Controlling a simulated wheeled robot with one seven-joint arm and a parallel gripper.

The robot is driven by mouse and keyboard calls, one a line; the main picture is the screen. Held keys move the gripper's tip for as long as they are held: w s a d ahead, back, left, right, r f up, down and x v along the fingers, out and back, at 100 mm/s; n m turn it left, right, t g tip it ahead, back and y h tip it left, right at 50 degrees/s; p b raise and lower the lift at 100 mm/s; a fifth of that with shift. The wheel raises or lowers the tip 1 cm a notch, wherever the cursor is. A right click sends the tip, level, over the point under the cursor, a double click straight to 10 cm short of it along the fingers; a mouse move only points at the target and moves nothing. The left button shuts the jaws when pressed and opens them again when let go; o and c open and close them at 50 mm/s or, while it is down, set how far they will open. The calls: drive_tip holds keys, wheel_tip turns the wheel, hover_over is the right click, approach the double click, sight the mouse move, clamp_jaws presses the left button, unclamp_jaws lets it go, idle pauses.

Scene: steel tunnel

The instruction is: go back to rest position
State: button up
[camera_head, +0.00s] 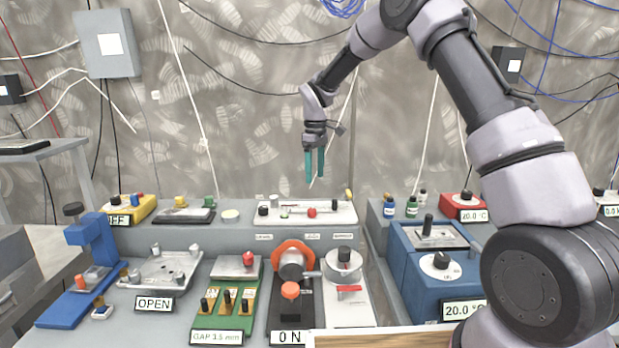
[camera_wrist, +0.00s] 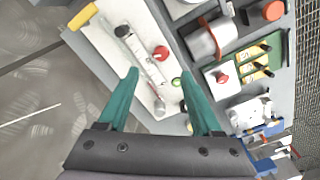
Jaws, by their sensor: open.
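My gripper (camera_head: 314,168) hangs from my raised arm in the head view, with its teal fingers pointing down. It is above the back shelf of the bench and touches nothing. In the wrist view my gripper (camera_wrist: 161,92) shows two teal fingers spread apart with nothing between them. Beyond the fingers lies the white panel (camera_wrist: 100,50) with a red knob and a black knob. The same white panel (camera_head: 335,215) stands on the back shelf in the head view, below my gripper.
The bench holds a blue press (camera_head: 88,245), a plate labelled OPEN (camera_head: 165,268), a green board (camera_head: 235,312), an orange-ringed device (camera_head: 293,262) and a blue box (camera_head: 440,278) reading 20.0 °C. Cables hang along the wall. The air around my gripper is free.

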drive_tip(key=s+d+r+m+t+y, duration=0.1)
drive_tip(key=s+d+r+m, duration=0.2)
drive_tip(key=s+d+r, duration=0.45)
drive_tip(key=s+d+r+m+t, duration=0.25)
drive_tip(key=s+d+r, duration=0.25)
drive_tip(key=r, duration=0.6)
drive_tip(key=s+d+r+m+t, duration=0.1)
drive_tip(key=s+d+m, duration=0.2)
drive_tip(key=s, duration=0.4)
drive_tip(key=s+d+r+m+t, duration=0.1)
drive_tip(key=s+d+m, duration=0.2)
drive_tip(key=s, duration=0.4)
drive_tip(key=s+d+r+m+t+y, duration=0.1)
drive_tip(key=s+d+r+m, duration=0.1)
drive_tip(key=s, duration=0.6)
drive_tip(key=shift+d+m, duration=0.6)
drive_tip(key=shift+m, duration=0.15)
